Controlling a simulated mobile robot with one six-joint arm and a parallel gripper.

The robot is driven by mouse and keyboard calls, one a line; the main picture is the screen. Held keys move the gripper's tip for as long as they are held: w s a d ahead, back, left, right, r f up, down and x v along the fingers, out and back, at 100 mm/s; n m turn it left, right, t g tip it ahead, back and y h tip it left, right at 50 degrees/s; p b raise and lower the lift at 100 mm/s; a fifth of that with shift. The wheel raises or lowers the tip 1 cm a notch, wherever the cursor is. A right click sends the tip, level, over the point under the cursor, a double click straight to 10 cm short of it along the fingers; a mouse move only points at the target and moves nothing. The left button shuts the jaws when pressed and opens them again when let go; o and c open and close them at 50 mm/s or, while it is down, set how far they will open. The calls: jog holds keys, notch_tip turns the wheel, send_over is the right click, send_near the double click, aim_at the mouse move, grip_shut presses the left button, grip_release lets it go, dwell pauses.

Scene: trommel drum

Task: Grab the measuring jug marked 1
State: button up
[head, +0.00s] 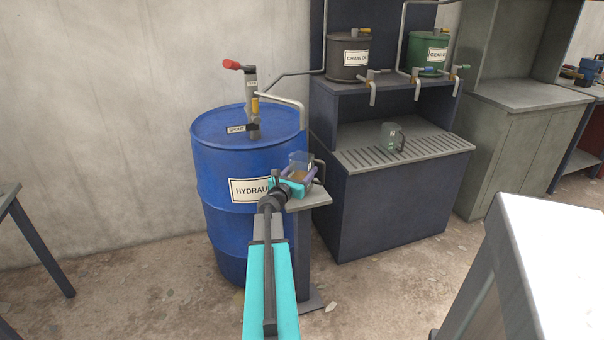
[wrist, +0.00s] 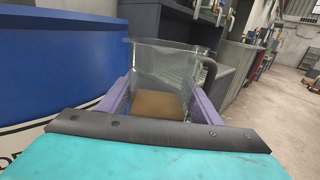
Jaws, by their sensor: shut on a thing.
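A clear jug (head: 300,160) with a dark handle on its right is at the small grey stand (head: 318,200) beside the blue drum. It is also in the wrist view (wrist: 160,58), upright, with a brown patch at its base. Its mark is not readable. My gripper (head: 299,177) is shut on this jug, with a purple finger on each side of it. I cannot tell whether the jug touches the stand. A second clear jug (head: 391,137), with a dark handle and a small mark that I cannot read surely, stands on the slatted counter.
The blue hydraulic drum (head: 225,165) with its pump and curved spout (head: 285,100) stands close to my gripper's left. The dark dispensing bench (head: 385,205) with oil cans and taps is behind to the right. A pale table (head: 545,250) is at the front right. Open floor lies between.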

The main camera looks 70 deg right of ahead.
aim_at(306, 158)
jog(key=shift+r+p, duration=0.95)
jog(key=shift+r, duration=0.6)
jog(key=shift+s+a+r, duration=0.1)
jog(key=shift+r, duration=0.1)
jog(key=s+a+r+p, duration=0.1)
jog(key=s+a, duration=0.4)
jog(key=a, duration=0.4)
jog(key=p, duration=0.4)
jog(key=shift+s+a, duration=0.2)
jog(key=shift+a, duration=0.1)
jog(key=a+p, duration=0.1)
jog(key=p, duration=0.3)
jog(key=a+p, duration=0.1)
jog(key=p, duration=0.4)
jog(key=shift+s+r, duration=0.1)
jog(key=shift+s, duration=0.25)
jog(key=shift+s+a+p, duration=0.2)
jog(key=shift+s+a, duration=0.15)
jog(key=shift+a, duration=0.25)
jog(key=shift+s+a+p, duration=0.2)
jog(key=shift+s+a, duration=0.1)
jog(key=shift+a, duration=0.25)
